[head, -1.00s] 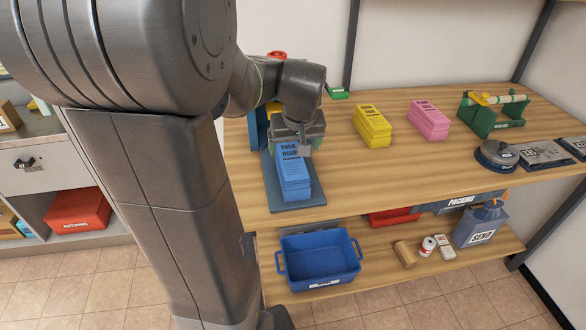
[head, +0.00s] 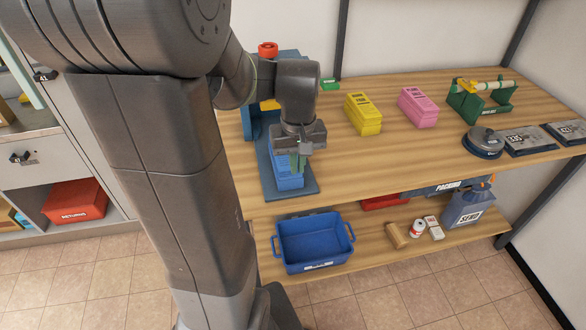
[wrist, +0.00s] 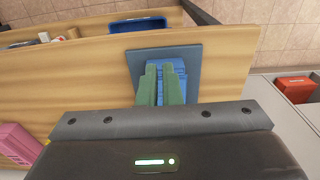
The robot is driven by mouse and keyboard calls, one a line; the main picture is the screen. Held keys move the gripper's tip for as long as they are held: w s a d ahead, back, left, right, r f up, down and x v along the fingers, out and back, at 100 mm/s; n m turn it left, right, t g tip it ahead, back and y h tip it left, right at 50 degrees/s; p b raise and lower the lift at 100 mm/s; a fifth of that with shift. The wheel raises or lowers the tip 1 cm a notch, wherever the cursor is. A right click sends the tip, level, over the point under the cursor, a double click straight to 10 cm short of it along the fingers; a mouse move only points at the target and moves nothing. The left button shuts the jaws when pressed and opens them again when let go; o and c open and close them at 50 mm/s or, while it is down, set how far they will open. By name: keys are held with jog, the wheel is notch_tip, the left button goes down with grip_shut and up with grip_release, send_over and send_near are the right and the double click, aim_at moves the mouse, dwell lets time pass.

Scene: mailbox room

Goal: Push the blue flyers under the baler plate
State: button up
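The blue flyers (head: 287,180) are stacked on the dark blue-grey base plate of the baler (head: 310,188), near the shelf's front edge. The baler's blue frame (head: 292,54) with a red knob stands behind, mostly hidden by my arm. My gripper (head: 299,170) points down over the flyers, its green fingers close together. In the wrist view my gripper (wrist: 162,72) overlaps the flyers (wrist: 180,68), with only a narrow gap between the fingers. I cannot tell whether the fingertips touch the stack. The baler's plate is hidden.
A green holder (head: 480,103) and a round grey item (head: 482,141) are farther right. A blue crate (head: 314,243) is on the lower shelf.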

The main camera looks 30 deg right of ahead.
jog(key=f, duration=0.6)
jog(key=s+f, duration=0.1)
jog(key=f, duration=0.3)
jog(key=shift+a+f, duration=0.1)
jog(key=shift+a, duration=0.05)
grip_shut()
jog(key=w, duration=0.2)
jog(key=shift+w+d, duration=0.3)
jog(key=shift+d, duration=0.05)
jog(key=shift+w+d+p, duration=0.15)
jog(key=shift+w+p, duration=0.2)
jog(key=shift+w, duration=0.35)
jog(key=w+d, duration=0.1)
jog(key=w, duration=0.5)
jog(key=w+d, duration=0.2)
jog(key=w, duration=0.4)
jog(key=w+d, duration=0.1)
jog(key=w, duration=0.5)
jog(key=shift+w+d+p, duration=0.1)
jog(key=shift+d+p, duration=0.1)
jog(key=shift+p, duration=0.2)
